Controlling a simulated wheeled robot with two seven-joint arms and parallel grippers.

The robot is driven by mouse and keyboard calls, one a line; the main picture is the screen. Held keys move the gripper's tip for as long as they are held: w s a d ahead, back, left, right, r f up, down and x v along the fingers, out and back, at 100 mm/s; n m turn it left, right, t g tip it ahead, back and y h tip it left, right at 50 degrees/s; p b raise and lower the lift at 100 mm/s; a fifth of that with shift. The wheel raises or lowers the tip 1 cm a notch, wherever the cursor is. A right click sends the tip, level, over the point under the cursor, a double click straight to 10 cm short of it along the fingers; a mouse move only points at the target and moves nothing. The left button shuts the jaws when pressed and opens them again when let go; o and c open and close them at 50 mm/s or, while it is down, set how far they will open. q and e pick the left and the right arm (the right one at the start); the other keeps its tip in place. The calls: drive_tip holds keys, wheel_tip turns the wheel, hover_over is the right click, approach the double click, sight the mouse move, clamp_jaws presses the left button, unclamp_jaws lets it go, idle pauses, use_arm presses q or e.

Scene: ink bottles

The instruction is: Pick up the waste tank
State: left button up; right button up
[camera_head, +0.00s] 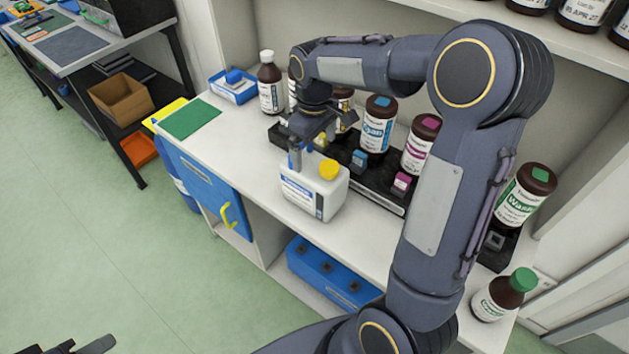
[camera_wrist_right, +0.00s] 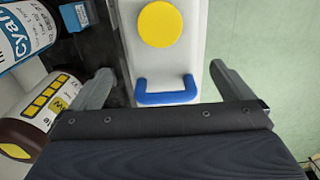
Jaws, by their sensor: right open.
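The waste tank (camera_head: 313,199) is a white box-shaped container with a yellow cap (camera_head: 329,169) and a printed label. It stands upright on the white counter. The wrist view shows its top, the yellow cap (camera_wrist_right: 160,25) and a blue handle (camera_wrist_right: 166,92). My right gripper (camera_head: 312,150) is above the tank's back-left part. In the wrist view my right gripper (camera_wrist_right: 165,88) is open, its fingers on either side of the blue handle and apart from it. Part of my left gripper (camera_head: 75,347) shows at the bottom-left edge; its jaws are not clear.
Behind the tank is a black rack (camera_head: 376,184) with several brown ink bottles, including a cyan one (camera_head: 378,125). A blue tray (camera_head: 233,86) and green mat (camera_head: 190,118) lie left. The counter's front edge is close to the tank.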

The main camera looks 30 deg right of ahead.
sight(314, 166)
wheel_tip(314, 166, down, 7)
drive_tip(key=shift+s+a+f+p, duration=0.1)
drive_tip(key=shift+s+f+p, duration=0.1)
drive_tip(key=shift+p, duration=0.2)
drive_tip(key=c, duration=1.7)
